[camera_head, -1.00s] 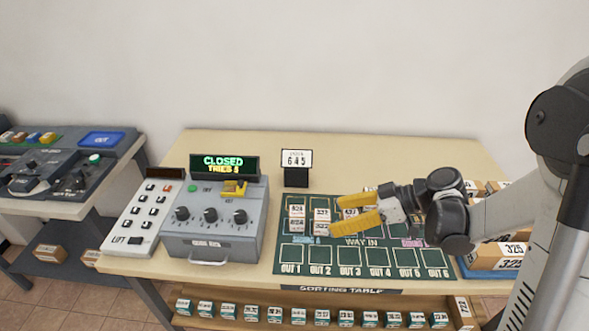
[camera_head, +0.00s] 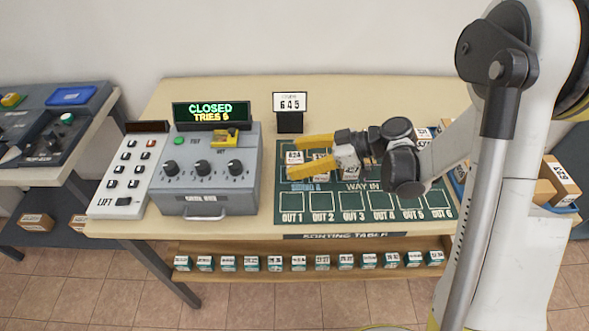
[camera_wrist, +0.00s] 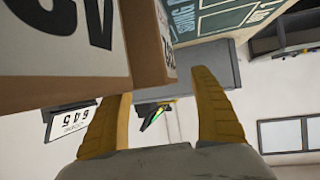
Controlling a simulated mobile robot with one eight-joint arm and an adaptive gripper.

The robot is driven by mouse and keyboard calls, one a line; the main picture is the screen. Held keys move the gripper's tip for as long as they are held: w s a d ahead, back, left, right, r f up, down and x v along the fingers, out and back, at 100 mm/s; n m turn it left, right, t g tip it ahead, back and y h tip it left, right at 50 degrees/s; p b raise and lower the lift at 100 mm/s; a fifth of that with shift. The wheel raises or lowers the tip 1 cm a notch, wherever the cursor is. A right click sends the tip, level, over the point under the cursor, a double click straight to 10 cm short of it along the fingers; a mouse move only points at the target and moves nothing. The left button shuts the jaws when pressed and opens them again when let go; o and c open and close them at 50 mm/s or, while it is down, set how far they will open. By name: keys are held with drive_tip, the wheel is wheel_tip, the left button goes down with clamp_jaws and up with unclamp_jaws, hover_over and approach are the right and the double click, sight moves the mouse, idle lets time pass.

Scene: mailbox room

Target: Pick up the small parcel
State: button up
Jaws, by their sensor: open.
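Several small brown parcels with white number labels stand on the green sorting board (camera_head: 266,205). One, marked 424 (camera_head: 294,157), is at the board's left, by my fingertips. I cannot tell which one the task means. My gripper (camera_head: 294,159) has its yellow fingers spread, pointing left, low over the parcels' row. In the wrist view my gripper (camera_wrist: 165,82) is open with nothing clearly between the fingers. A brown parcel with a large label (camera_wrist: 70,35) fills the upper left there, very close to one finger. My fingers and wrist hide some parcels.
A grey dial console (camera_head: 208,180) reading CLOSED and a white lift panel (camera_head: 128,180) stand left on the table. A number sign (camera_head: 290,104) reading 645 stands behind the board. Several small boxes line the shelf below (camera_head: 228,263). Larger parcels (camera_head: 560,178) lie at right.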

drive_tip(key=shift+w+a+f, duration=0.15)
drive_tip(key=shift+a, duration=0.15)
drive_tip(key=c, duration=1.5)
drive_tip(key=shift+o, duration=0.2)
